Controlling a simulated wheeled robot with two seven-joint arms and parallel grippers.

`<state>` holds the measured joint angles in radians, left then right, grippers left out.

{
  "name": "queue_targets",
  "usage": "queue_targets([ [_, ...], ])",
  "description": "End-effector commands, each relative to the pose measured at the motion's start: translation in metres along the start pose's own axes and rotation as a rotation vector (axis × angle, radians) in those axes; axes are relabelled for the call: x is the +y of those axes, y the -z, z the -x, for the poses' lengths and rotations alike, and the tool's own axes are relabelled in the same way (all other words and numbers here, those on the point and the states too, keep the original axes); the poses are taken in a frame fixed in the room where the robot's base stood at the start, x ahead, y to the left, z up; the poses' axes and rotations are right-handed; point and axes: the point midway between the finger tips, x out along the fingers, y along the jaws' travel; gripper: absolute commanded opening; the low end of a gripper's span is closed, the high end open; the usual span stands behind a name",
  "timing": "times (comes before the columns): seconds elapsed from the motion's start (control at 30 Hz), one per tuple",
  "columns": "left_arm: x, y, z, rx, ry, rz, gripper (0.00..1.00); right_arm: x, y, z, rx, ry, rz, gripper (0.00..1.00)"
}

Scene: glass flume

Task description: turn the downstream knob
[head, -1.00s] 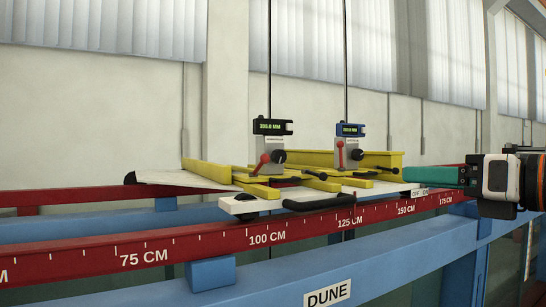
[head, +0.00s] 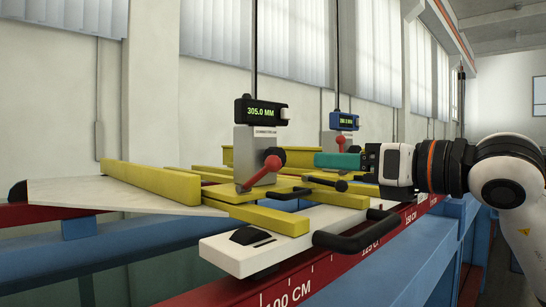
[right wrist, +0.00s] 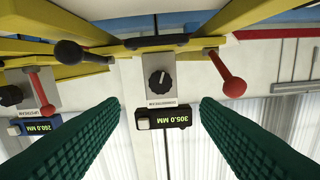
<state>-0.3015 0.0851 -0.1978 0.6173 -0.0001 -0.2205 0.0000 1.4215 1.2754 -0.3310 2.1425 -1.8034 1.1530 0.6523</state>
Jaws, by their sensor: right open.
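The downstream knob (right wrist: 160,82) is a black dial with a white pointer line on a grey plate marked DOWNSTREAM. In the head view the knob (head: 274,153) is small, partly behind a red-balled lever (head: 272,163). The downstream gauge's display (head: 263,111) reads 305.0 MM. My right gripper (head: 318,160) is to the right of this gauge, fingers pointing left. In the right wrist view its green fingers (right wrist: 160,104) are wide apart, empty, with the knob between their lines and beyond the tips. My left gripper is out of view.
The upstream gauge (head: 341,121) with a blue display stands behind; in the right wrist view it shows at left (right wrist: 35,123). Yellow bars (head: 165,184), a black handle (head: 355,234) and a black-balled rod (right wrist: 75,52) surround the gauges. A red scale rail (head: 335,268) runs in front.

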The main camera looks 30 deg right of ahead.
Motion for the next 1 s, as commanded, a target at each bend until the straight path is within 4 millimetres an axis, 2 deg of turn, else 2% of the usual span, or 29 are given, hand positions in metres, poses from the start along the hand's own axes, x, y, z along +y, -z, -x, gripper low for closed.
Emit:
queue_targets([
  [0.2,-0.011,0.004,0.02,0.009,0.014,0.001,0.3,-0.001,0.003,-0.038,-0.006,0.004,-0.004,0.57],
  [0.4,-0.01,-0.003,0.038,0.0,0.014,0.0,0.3,-0.001,0.003,-0.078,-0.005,0.004,-0.003,0.57],
  [0.53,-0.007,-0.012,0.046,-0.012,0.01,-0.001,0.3,-0.001,0.002,-0.098,-0.005,0.003,-0.003,0.57],
  [0.7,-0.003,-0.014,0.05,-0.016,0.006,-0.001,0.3,0.0,0.001,-0.111,-0.002,0.002,-0.002,0.57],
  [1.0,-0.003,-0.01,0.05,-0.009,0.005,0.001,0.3,0.0,-0.001,-0.113,-0.002,0.002,-0.002,0.57],
])
